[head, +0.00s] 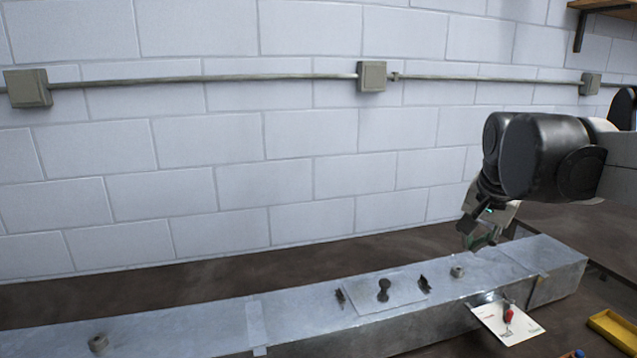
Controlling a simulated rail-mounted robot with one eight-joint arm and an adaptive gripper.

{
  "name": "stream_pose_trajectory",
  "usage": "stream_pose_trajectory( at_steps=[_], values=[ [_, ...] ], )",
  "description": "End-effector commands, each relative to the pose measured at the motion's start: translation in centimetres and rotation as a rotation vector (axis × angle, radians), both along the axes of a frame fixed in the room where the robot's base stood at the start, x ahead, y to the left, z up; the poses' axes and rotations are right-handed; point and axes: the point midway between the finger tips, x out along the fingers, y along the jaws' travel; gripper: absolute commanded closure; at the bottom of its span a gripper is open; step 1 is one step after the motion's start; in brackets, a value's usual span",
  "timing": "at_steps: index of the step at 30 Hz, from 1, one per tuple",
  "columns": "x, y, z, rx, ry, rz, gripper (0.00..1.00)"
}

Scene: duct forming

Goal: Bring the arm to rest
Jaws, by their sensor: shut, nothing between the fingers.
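My gripper (476,234) is in the head view at the right, pointing down. It is shut and empty. It appears above or just behind the far edge of the long metal duct (300,309); I cannot tell the exact gap. My arm comes in from the right edge. The duct lies along the bench, and a flat plate (405,287) on its top carries several small dark parts.
A small round fitting (457,272) sits on the duct right of the plate, another (98,343) at the left. A white card (507,322) with a red item is at the duct's front. A yellow tray (612,331) lies lower right. A block wall with conduit stands behind.

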Motion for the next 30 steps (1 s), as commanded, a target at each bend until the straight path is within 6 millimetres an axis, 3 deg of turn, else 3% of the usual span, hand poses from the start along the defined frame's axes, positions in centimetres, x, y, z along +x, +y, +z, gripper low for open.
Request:
stream_pose_trajectory(
  at_steps=[1,6,18,24,30],
  values=[
    [-1.6,1.0,-0.7,-0.013,-0.010,0.044,1.00],
    [-6.0,3.6,-2.9,-0.064,-0.048,0.192,1.00],
    [-15.6,8.2,-10.3,-0.196,-0.139,0.517,1.00],
    [-18.0,9.2,-12.8,-0.239,-0.168,0.608,1.00],
    [-18.4,9.4,-13.3,-0.247,-0.173,0.626,1.00]
  ],
)
